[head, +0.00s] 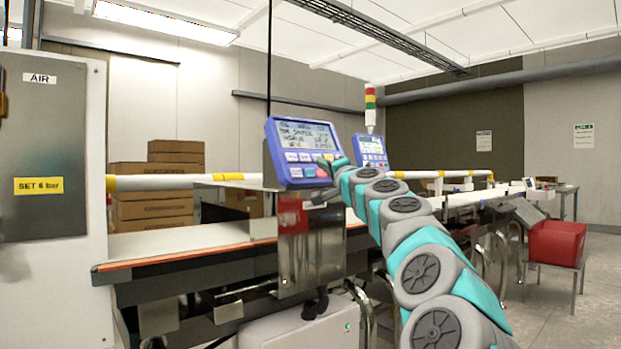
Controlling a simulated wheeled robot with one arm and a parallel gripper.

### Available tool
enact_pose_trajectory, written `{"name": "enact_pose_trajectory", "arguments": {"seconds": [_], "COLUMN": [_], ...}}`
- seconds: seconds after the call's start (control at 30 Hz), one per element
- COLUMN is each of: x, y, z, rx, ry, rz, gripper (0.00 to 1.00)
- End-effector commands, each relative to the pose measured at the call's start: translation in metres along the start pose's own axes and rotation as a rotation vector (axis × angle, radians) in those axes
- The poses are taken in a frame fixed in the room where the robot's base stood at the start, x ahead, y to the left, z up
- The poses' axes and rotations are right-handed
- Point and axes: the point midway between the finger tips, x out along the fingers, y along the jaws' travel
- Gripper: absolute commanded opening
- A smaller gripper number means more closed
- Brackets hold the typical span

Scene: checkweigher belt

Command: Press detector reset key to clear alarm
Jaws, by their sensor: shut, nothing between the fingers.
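A blue control panel (300,152) with a lit text screen (305,134) and rows of small keys stands above the belt in the middle of the head view. Pale keys (292,157) and a red key (309,172) show in its lower part; their labels are too small to read. My gripper (328,165) is shut and empty at the panel's lower right corner, in front of some keys. I cannot tell whether its tips touch the panel. A second blue panel (371,146) stands behind to the right.
The belt (180,243) runs left to right below. Brown boxes (165,207) stand behind it. A grey AIR cabinet (50,130) is at left, a red bin (557,241) at right.

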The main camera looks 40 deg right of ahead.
Motion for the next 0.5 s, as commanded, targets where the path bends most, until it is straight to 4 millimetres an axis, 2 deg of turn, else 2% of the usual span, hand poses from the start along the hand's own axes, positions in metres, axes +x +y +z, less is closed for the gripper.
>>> {"name": "enact_pose_trajectory", "arguments": {"seconds": [0.2,0.5], "x": [0.014,0.016], "y": [0.010,0.011], "z": [0.010,0.011], "rx": [0.000,0.000], "ry": [0.001,0.002], "rz": [-0.001,-0.002], "gripper": [0.00,0.00]}}
